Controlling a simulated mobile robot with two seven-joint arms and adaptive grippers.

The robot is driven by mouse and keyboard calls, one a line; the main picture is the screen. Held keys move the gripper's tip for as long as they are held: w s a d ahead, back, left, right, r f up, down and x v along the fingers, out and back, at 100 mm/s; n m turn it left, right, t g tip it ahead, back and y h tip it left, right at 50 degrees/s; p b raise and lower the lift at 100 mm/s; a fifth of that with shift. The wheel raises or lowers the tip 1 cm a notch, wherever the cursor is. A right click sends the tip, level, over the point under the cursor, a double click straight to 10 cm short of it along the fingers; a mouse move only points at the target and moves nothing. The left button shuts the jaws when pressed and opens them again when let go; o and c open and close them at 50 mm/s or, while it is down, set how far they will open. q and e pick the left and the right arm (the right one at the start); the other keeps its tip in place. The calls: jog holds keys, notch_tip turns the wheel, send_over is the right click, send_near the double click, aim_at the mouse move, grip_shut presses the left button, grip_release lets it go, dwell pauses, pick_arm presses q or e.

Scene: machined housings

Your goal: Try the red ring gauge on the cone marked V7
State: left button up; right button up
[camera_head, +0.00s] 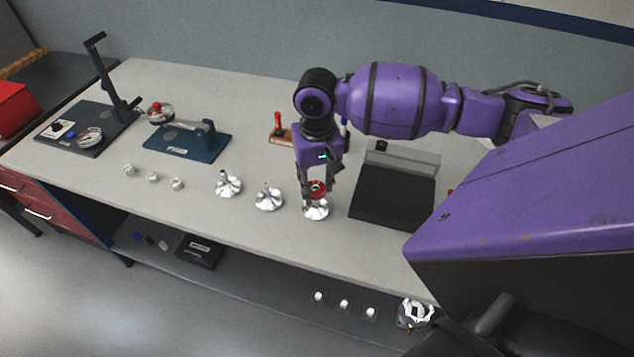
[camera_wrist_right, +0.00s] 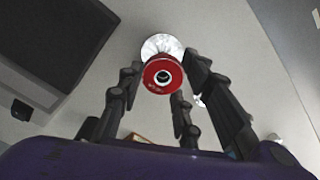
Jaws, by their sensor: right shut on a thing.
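The red ring gauge (camera_head: 318,187) is held between the fingers of my right gripper (camera_head: 317,189); it shows as a red disc with a central hole in the right wrist view (camera_wrist_right: 161,75). A shiny metal cone part (camera_head: 316,211) stands on the bench directly below it and shows behind the ring in the wrist view (camera_wrist_right: 160,45). The ring is over the cone's top; I cannot tell whether it touches or sits around it. Two similar cone parts, a middle one (camera_head: 268,198) and a left one (camera_head: 228,184), stand to the left. No V7 mark is legible. My left gripper is not in view.
A black block-like fixture (camera_head: 391,199) stands close right of the gripper. A wooden stand with a red handle (camera_head: 279,127) is behind. A blue fixture (camera_head: 188,144) and a dark stand (camera_head: 90,128) are at left. Several small metal pieces (camera_head: 153,177) line the front left.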

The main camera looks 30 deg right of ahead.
jog(key=shift+r, duration=1.75)
notch_tip(320, 180, up, 5)
